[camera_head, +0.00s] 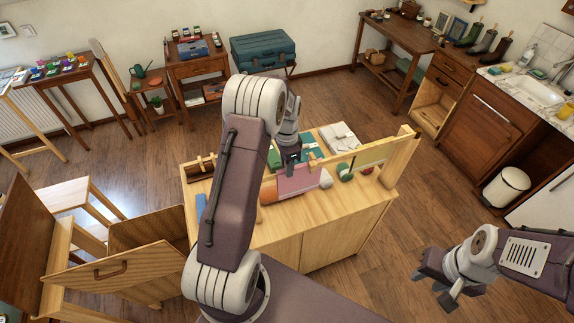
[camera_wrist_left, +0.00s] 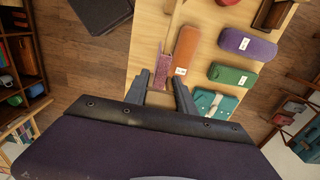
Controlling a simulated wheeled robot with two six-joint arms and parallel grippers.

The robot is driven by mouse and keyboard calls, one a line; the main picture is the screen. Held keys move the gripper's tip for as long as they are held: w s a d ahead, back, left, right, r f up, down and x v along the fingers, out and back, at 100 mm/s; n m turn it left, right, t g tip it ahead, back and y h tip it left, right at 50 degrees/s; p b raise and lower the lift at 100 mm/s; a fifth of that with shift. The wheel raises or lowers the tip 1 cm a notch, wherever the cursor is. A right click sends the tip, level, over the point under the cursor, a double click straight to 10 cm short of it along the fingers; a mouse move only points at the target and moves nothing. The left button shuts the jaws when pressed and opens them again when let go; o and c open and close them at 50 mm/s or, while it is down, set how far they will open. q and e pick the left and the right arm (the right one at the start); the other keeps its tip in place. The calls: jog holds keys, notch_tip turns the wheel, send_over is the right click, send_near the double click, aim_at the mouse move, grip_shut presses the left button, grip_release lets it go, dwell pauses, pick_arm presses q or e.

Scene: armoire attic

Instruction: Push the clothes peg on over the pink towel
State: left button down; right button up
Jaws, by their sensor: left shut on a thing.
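The pink towel (camera_head: 299,181) hangs over the wooden rail on the light wooden cabinet top. In the left wrist view the pink towel (camera_wrist_left: 163,64) shows nearly edge-on, just beyond my fingers. My left gripper (camera_head: 291,166) points down right above the towel's top edge. It is shut on the clothes peg, which is mostly hidden between the fingers (camera_wrist_left: 162,88). I cannot tell whether the peg touches the towel. My right gripper (camera_head: 436,282) is open and empty, low at the right, away from the cabinet.
The rail (camera_head: 392,149) ends in a post at the right. Rolled cloths lie on the cabinet top: orange (camera_wrist_left: 184,52), purple (camera_wrist_left: 247,45) and green (camera_wrist_left: 232,75), with a folded teal cloth (camera_wrist_left: 213,103) nearby. A white cloth (camera_head: 338,136) lies behind the rail.

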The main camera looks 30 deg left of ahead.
pick_arm(q)
jog(key=shift+f+b, duration=1.05)
jog(key=shift+f, duration=0.7)
jog(key=c, duration=0.9)
grip_release()
jog(key=shift+c, duration=0.2)
jog(key=shift+r, duration=0.15)
notch_tip(320, 180, up, 9)
jog(key=shift+b, duration=1.15)
